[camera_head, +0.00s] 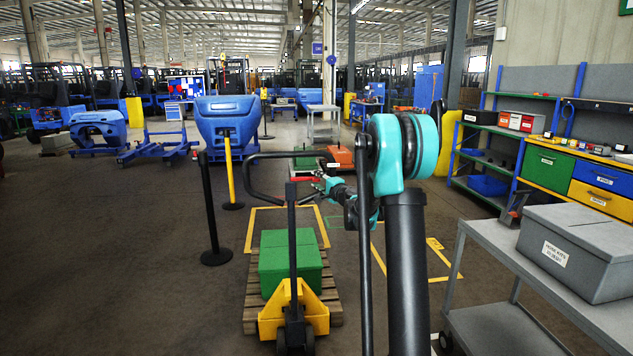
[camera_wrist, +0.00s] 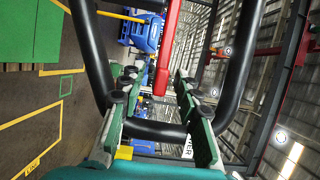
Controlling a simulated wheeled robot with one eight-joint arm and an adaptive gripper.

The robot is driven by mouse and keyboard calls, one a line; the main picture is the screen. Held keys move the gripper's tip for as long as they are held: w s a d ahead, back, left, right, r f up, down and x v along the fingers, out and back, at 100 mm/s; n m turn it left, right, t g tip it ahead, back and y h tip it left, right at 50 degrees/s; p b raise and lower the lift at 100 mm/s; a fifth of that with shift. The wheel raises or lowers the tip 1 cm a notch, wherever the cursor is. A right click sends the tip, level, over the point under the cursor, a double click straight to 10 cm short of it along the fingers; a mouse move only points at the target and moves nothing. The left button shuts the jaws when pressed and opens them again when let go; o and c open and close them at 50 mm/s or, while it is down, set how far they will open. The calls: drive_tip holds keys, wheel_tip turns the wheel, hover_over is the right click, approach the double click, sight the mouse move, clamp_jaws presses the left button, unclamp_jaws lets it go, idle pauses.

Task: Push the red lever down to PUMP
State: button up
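The red lever (camera_head: 303,179) shows small in the head view, inside the black loop handle (camera_head: 256,176) of a yellow pallet jack (camera_head: 272,318). In the wrist view the red lever (camera_wrist: 168,45) comes down from the top edge, and its end lies between my fingers. My gripper (camera_wrist: 158,77) is open, with a green finger on each side of the lever and visible gaps. It also shows in the head view (camera_head: 331,187), at the right part of the loop. A white label (camera_wrist: 187,148) is partly hidden, and I cannot read PUMP anywhere.
The black loop surrounds my fingers closely in the wrist view. Green boxes (camera_head: 277,262) stand on a wooden pallet (camera_head: 252,312) at the jack. A black post (camera_head: 212,215) stands left, and a grey cart (camera_head: 535,262) with a grey box (camera_head: 590,257) stands right.

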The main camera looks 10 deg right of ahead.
drive_tip(key=shift+w+a, duration=0.15)
drive_tip(key=shift+w, duration=0.15)
drive_tip(key=shift+c, duration=0.4)
clamp_jaws()
